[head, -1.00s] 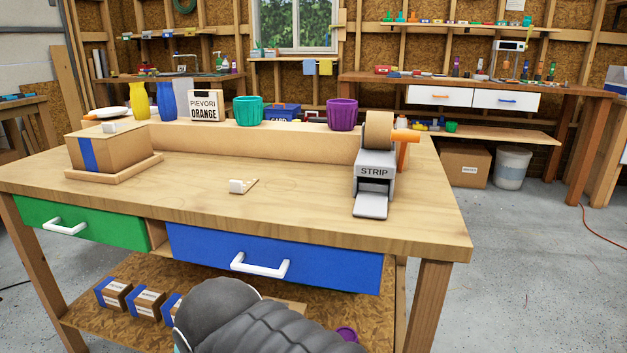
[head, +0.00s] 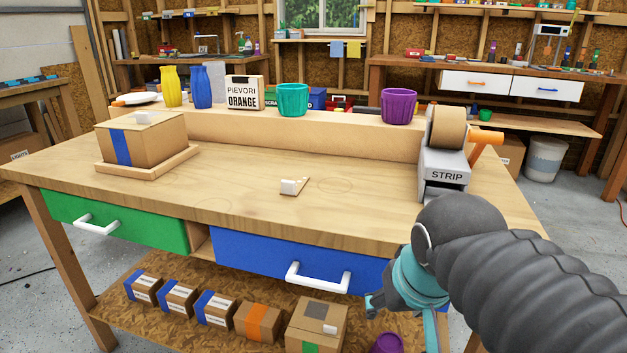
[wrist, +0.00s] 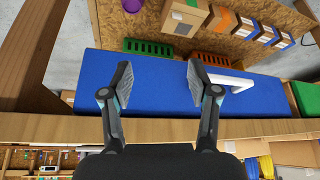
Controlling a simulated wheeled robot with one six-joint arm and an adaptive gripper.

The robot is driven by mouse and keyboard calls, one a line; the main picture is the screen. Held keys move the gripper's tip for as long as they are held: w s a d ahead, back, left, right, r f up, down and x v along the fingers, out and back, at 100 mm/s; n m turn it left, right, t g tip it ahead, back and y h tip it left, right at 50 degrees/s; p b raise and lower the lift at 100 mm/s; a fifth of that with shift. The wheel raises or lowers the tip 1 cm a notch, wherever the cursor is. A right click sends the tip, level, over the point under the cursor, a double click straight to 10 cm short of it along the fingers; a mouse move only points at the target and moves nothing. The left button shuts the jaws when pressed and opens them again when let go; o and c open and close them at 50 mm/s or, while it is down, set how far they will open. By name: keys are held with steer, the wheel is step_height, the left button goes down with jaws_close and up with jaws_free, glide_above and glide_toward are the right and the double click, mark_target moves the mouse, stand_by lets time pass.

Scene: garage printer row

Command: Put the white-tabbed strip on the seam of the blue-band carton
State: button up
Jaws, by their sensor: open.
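The white-tabbed strip (head: 300,185) lies on the workbench top near the middle, a short tan piece with a white block-like tab at its left end. The blue-band carton (head: 165,142) sits at the bench's left in a shallow wooden tray (head: 110,168), a blue band down its front and a small white piece on top. Its top seam is hard to make out. My gripper (wrist: 160,82) is open and empty, its fingers apart in front of the blue drawer in the wrist view. In the head view it is low at the right, below the bench top and away from the strip.
A grey strip dispenser (head: 445,172) with a tan roll and orange handle stands at the bench's right. A raised ledge (head: 330,137) behind holds vases, cups and a sign. The blue drawer (head: 255,250) has a protruding white handle (head: 318,276). Bench top around the strip is clear.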

steer(key=w+a+r+m+p, duration=0.1)
steer(key=w+a+r, duration=0.2)
steer(key=w+r, duration=0.3)
steer(key=w+a+r, duration=0.3)
steer(key=w+r, duration=0.1)
steer(key=r, duration=0.3)
steer(key=m+g+h, duration=0.1)
steer(key=m+h, duration=0.1)
steer(key=m, duration=0.1)
glide_toward(288, 181)
steer(key=x, duration=0.2)
steer(key=b+x, duration=0.1)
steer(key=x, duration=0.1)
steer(key=shift+w, duration=0.45)
steer(key=shift+s+b+x, duration=0.2)
steer(key=shift+x, duration=1.1)
steer(key=shift+s+b+x, duration=0.15)
steer(key=shift+s+x, duration=0.05)
steer(key=shift+x, duration=1.15)
steer(key=shift+f, duration=0.15)
steer(key=c, duration=0.9)
